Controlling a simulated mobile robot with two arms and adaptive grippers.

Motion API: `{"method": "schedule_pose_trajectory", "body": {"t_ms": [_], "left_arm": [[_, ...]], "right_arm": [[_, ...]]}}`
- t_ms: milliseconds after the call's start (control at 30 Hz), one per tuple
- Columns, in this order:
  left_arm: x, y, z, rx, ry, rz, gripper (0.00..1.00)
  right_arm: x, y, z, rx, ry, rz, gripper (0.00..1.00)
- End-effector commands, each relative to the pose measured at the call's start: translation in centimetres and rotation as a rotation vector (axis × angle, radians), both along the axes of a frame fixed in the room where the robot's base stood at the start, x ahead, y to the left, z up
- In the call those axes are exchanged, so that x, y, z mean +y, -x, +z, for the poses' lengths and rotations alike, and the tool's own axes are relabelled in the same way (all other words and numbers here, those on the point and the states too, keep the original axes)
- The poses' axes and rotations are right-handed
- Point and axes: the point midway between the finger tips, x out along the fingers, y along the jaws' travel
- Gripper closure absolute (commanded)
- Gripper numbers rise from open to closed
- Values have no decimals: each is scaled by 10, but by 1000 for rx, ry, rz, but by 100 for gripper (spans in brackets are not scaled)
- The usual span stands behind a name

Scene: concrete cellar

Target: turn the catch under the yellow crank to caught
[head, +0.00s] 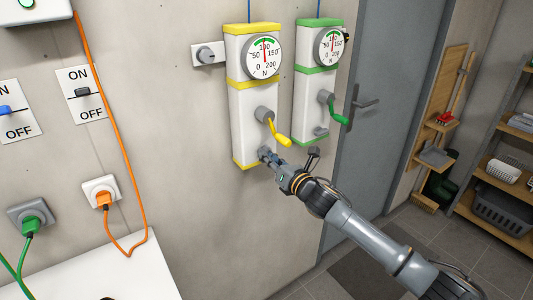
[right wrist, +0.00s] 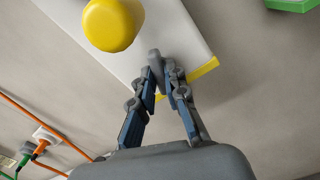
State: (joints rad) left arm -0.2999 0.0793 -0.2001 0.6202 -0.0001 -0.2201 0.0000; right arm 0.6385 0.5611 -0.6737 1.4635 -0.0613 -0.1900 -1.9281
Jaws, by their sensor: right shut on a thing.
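The yellow crank (head: 279,131) sits on the front of the white box with yellow bands (head: 254,110), its handle angled down to the right. In the right wrist view the crank's yellow knob (right wrist: 112,24) is close, at the upper left. The catch is a small grey lever (right wrist: 154,57) low on the same box, below the crank. My right gripper (head: 266,156) is at the catch, and in the right wrist view its fingertips (right wrist: 160,72) are shut on it. The catch's base is mostly hidden by the fingers. My left gripper is not in view.
A similar box with green bands (head: 312,108), a green crank (head: 336,108) and its own grey catch (head: 321,132) hangs to the right. A grey door (head: 375,110) is beyond it. Sockets with an orange plug (head: 103,198) and a green plug (head: 31,226) are at the left.

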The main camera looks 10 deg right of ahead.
Motion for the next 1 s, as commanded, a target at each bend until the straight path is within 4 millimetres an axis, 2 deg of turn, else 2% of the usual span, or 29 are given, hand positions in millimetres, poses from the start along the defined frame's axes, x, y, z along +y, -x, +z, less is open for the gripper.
{"method": "schedule_pose_trajectory", "body": {"t_ms": [367,700,1000], "left_arm": [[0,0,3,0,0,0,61],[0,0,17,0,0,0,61],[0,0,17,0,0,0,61]], "right_arm": [[0,0,1,18,-52,0,100],[0,0,1,141,-390,-1,100],[0,0,1,147,-409,0,100]]}}
